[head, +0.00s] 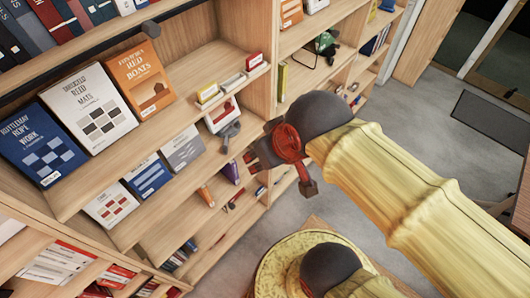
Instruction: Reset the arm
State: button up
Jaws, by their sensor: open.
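My arm, in a yellow sleeve with a dark grey joint and a red wrist band, reaches in from the right in the head view. My wrist hides part of the lower shelves.
A blue book (40,145), a white book (90,108) and an orange book (140,78) face out on the shelf at left. Smaller items stand on lower shelves. Grey floor (420,95) is open at the upper right, with a dark mat (490,118).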

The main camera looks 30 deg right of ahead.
jog(key=shift+f, duration=0.15)
notch_tip(320, 180, down, 24)
jog(key=b, duration=2.4)
jog(key=shift+f+b, duration=0.2)
jog(key=shift+b, duration=0.2)
